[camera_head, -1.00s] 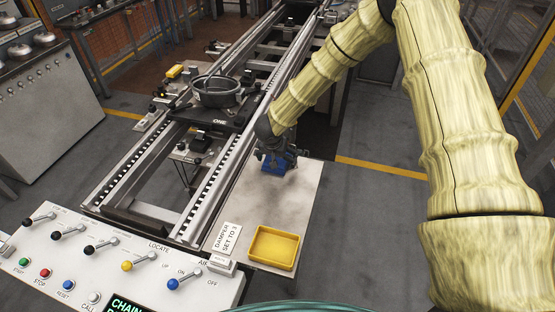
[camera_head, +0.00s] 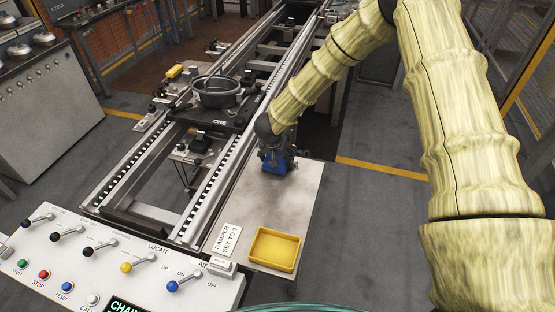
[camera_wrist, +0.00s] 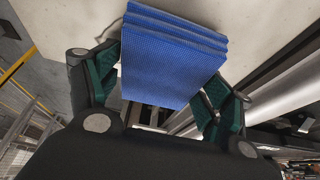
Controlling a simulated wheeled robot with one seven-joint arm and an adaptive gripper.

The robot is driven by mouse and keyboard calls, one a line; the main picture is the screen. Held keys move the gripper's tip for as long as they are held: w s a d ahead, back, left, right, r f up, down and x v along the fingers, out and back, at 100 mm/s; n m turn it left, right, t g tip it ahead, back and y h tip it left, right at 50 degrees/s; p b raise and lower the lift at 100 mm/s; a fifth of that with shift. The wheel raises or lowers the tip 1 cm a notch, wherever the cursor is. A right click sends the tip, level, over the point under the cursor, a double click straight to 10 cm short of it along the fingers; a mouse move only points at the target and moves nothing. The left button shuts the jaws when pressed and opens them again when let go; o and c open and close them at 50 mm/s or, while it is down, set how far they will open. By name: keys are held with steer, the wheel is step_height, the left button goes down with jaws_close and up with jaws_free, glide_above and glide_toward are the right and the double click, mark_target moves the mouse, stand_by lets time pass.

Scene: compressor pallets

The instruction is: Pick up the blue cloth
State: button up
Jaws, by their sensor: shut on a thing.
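The blue cloth (camera_wrist: 170,58) is a folded stack with a ribbed surface, held between the two fingers of my gripper (camera_wrist: 165,85) in the wrist view. My gripper is shut on it. In the head view the cloth (camera_head: 283,167) shows just under my gripper (camera_head: 276,158), over the far part of the pale side table (camera_head: 252,202). I cannot tell for sure whether its underside is clear of the table. My gripper hides part of the cloth in the head view.
A yellow tray (camera_head: 274,249) and a sign reading DAMPER SET TO 3 (camera_head: 229,238) are at the table's near end. The conveyor rails (camera_head: 205,187) run along its left side. A lever panel (camera_head: 110,262) stands at front left. The table's middle is clear.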

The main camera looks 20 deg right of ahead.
steer(key=shift+r, duration=0.4)
steer(key=shift+r+b, duration=0.45)
steer(key=shift+r, duration=0.45)
steer(key=s+b, duration=0.1)
steer(key=s, duration=0.4)
steer(key=s+a+r+b, duration=0.1)
steer(key=s, duration=0.4)
steer(key=s+b, duration=0.2)
steer(key=s, duration=0.4)
steer(key=shift+a+r, duration=0.25)
steer(key=shift+r, duration=0.05)
